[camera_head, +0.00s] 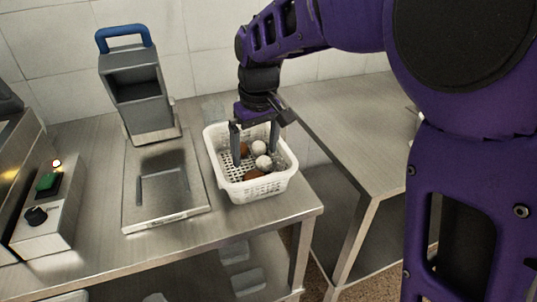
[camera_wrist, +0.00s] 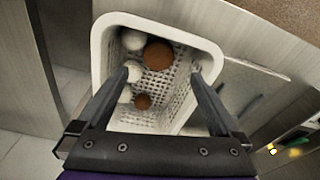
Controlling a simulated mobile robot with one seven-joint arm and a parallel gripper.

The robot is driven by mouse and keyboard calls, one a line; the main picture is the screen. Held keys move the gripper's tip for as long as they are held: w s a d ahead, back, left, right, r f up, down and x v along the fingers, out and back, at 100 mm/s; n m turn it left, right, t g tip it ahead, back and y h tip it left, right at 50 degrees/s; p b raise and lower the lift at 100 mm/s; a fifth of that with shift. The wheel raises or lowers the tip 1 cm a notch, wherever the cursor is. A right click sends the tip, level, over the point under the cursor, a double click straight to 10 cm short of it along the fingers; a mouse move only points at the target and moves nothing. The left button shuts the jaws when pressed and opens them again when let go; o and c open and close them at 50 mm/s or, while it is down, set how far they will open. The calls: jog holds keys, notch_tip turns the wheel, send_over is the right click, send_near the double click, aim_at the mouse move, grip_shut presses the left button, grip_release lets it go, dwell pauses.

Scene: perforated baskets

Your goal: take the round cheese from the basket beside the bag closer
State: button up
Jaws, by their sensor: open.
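A white perforated basket (camera_head: 268,188) stands on the steel counter, right of a grey device with a blue handle (camera_head: 130,75), which looks like the bag closer. The basket holds pale round pieces (camera_head: 263,162) and brown round pieces (camera_head: 253,174); the pale ones look like round cheese, but I cannot be sure. In the wrist view, a pale ball (camera_wrist: 132,40) lies by the basket wall, beside a larger brown ball (camera_wrist: 158,56). Another pale ball (camera_wrist: 134,74) is close to the left fingertip. My gripper (camera_head: 254,146) is open and empty, pointing down into the basket; it also shows in the wrist view (camera_wrist: 160,76).
A flat steel plate (camera_head: 140,215) lies in front of the blue-handled device. A control box with a green button (camera_head: 47,182) is at the far left. The basket is near the counter's right edge; a second steel table (camera_head: 350,120) stands to the right.

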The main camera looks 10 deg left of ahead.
aim_at(254, 177)
jog(key=f, duration=0.3)
jog(key=f+b, duration=0.1)
jog(key=f, duration=0.2)
jog(key=w+f, duration=0.1)
jog(key=f, duration=0.2)
jog(key=shift+w+a+b, duration=0.1)
jog(key=shift+a+b, duration=0.25)
jog(key=shift+a, duration=0.05)
jog(key=c, duration=1.4)
